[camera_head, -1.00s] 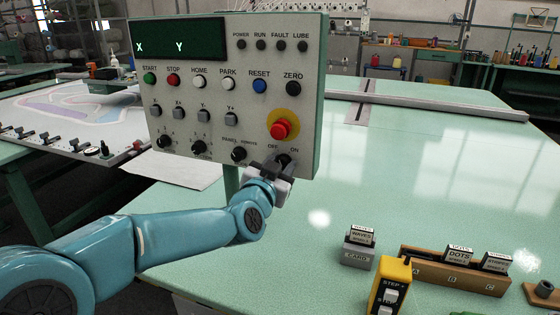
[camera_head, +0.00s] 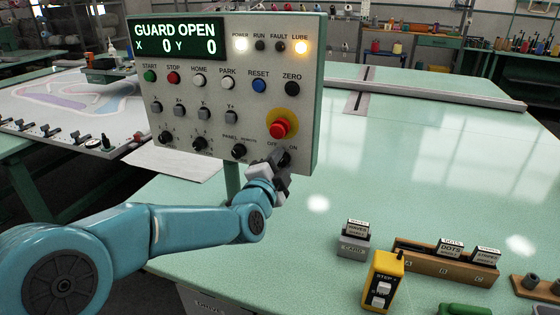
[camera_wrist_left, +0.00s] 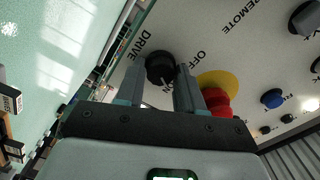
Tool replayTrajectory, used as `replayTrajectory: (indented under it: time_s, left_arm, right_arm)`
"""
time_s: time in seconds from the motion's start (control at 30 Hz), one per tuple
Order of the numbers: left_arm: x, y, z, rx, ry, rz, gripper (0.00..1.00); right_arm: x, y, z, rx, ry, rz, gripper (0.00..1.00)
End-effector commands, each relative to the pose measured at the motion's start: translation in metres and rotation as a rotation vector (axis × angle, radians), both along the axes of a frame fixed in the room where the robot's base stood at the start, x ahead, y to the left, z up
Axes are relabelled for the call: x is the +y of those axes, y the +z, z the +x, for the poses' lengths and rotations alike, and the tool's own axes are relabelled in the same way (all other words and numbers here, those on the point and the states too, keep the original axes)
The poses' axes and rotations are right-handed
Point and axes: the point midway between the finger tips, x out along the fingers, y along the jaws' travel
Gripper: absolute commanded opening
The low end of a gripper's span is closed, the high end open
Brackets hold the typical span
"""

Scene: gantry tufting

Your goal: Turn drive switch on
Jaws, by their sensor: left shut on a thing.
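The control panel (camera_head: 237,130) stands upright at the back left of the green table. Its display (camera_head: 178,38) reads GUARD OPEN, X 0, Y 0. The POWER lamp (camera_head: 240,44) and LUBE lamp (camera_head: 301,47) glow. The black drive switch (camera_wrist_left: 160,68) is at the panel's lower right, marked OFF and ON, below the red emergency button (camera_head: 279,128). My left gripper (camera_head: 281,163) is shut on the drive switch, with a finger on either side of it in the wrist view. The gripper partly hides the switch in the head view. My right gripper is not in view.
A yellow step pendant (camera_head: 386,279), a grey card holder (camera_head: 353,247) and a wooden rack (camera_head: 450,265) with cards stand at the front right. A pattern board (camera_head: 70,110) lies at the left. The middle of the table (camera_head: 400,170) is clear.

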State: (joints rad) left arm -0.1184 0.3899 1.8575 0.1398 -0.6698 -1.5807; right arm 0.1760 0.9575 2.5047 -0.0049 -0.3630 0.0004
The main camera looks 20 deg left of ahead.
Motion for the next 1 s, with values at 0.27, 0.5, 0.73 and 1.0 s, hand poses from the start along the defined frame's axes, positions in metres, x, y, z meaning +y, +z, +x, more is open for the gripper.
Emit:
replayTrajectory:
  time_s: [0.27,0.5,0.73,1.0]
  left_arm:
    - [-0.0005,0.0004,0.0000,-0.005,0.000,0.094,0.07]
    - [-0.0005,0.0000,0.0000,-0.005,0.000,0.117,0.07]
    - [-0.0006,-0.0001,0.0000,-0.005,0.000,0.117,0.07]
    - [-0.0005,-0.0002,0.0000,-0.004,-0.001,0.116,0.61]
  right_arm:
    - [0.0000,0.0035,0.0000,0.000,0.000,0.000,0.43]
    - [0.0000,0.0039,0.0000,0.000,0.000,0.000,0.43]
    - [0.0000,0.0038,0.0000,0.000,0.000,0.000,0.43]
    - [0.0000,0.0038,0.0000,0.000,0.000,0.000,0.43]
